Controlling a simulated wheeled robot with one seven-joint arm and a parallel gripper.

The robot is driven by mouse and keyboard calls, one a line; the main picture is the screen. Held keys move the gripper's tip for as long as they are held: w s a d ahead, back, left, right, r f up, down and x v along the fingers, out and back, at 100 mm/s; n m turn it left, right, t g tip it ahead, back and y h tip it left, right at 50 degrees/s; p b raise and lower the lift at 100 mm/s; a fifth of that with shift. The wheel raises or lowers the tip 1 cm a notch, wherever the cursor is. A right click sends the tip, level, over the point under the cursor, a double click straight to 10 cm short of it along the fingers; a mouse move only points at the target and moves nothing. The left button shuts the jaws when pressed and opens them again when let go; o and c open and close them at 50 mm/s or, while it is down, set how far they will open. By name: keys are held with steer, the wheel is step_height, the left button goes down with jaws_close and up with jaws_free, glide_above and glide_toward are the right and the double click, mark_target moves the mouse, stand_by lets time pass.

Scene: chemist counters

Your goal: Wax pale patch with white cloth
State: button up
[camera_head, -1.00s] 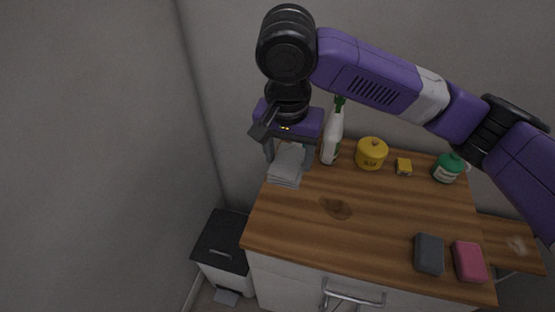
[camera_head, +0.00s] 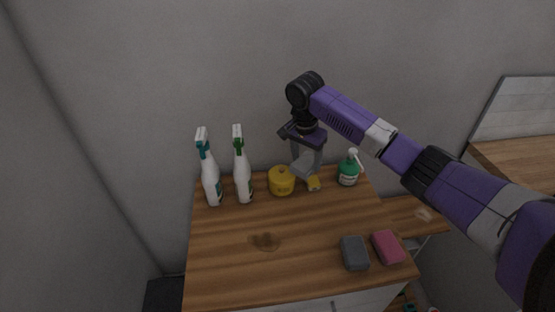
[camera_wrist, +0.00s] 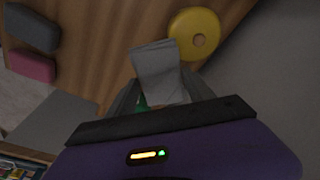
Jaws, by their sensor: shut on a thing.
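My gripper (camera_head: 307,156) is shut on the white cloth (camera_head: 303,169), which looks grey and folded. The cloth also shows between the fingers in the wrist view (camera_wrist: 158,65). It hangs near the back of the wooden counter, beside the yellow tin and close to the small yellow box; I cannot tell its exact height. A pale patch (camera_head: 424,214) lies on the lower wooden surface at the right. A separate dark stain (camera_head: 266,241) is on the main counter (camera_head: 225,265).
Two white spray bottles (camera_head: 212,184) (camera_head: 243,178) stand at the back left. The yellow tin (camera_head: 281,182), small yellow box (camera_head: 314,184) and green bottle (camera_head: 348,173) stand along the back. Grey (camera_head: 354,253) and pink (camera_head: 388,247) sponges lie front right. The middle counter is clear.

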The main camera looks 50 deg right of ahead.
steer(key=d, duration=0.1)
steer(key=s+d+f, duration=0.1)
steer(key=d, duration=0.1)
steer(key=shift+s+d+f, duration=0.15)
steer(key=shift+d+f, duration=0.1)
steer(key=shift+f, duration=0.15)
steer(key=shift+d+f, duration=0.1)
steer(key=shift+d, duration=0.3)
steer(key=shift+f+n+b, duration=0.2)
steer(key=shift+n+b, duration=0.1)
steer(key=shift+b, duration=0.05)
steer(key=b, duration=0.6)
glide_above(314, 180)
steer(key=f, duration=0.5)
steer(key=shift+a+f, duration=0.2)
steer(key=shift+a, duration=0.1)
steer(key=shift+f, duration=0.55)
step_height(314, 180, up, 7)
steer(key=p, duration=0.7)
